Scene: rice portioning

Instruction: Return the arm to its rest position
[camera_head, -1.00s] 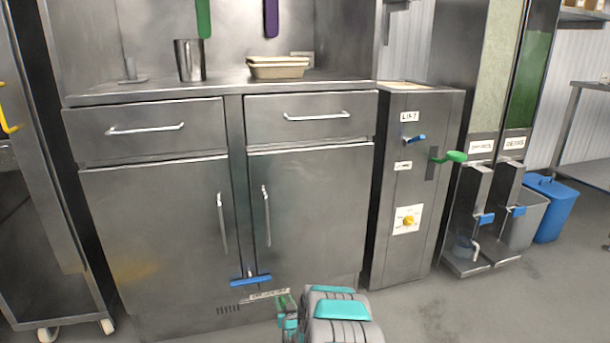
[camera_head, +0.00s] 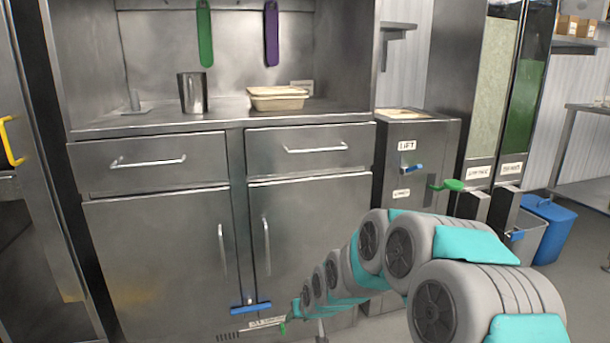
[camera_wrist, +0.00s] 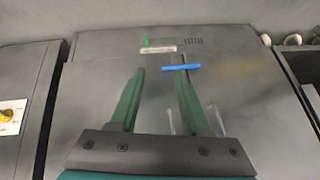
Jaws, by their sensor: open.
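My arm (camera_head: 440,262) reaches from the lower right of the head view toward the lower front of the steel cabinet (camera_head: 150,255). Its grey and teal links cover part of the cabinet's right door and the lift unit's lower front. My gripper (camera_wrist: 159,72) shows in the wrist view with its two dark green fingers spread apart and nothing between them. The steel cabinet front (camera_wrist: 235,85) lies beyond the fingers, seen upside down. In the head view I cannot make out the fingers clearly.
A blue-handled bar (camera_head: 250,308) sits low on the cabinet. A steel cup (camera_head: 192,92) and a tan tray (camera_head: 278,99) stand on the counter. The lift unit (camera_head: 415,150), dispensers (camera_head: 493,90) and a blue bin (camera_head: 548,225) are at the right. A yellow handle (camera_head: 10,140) is at the left.

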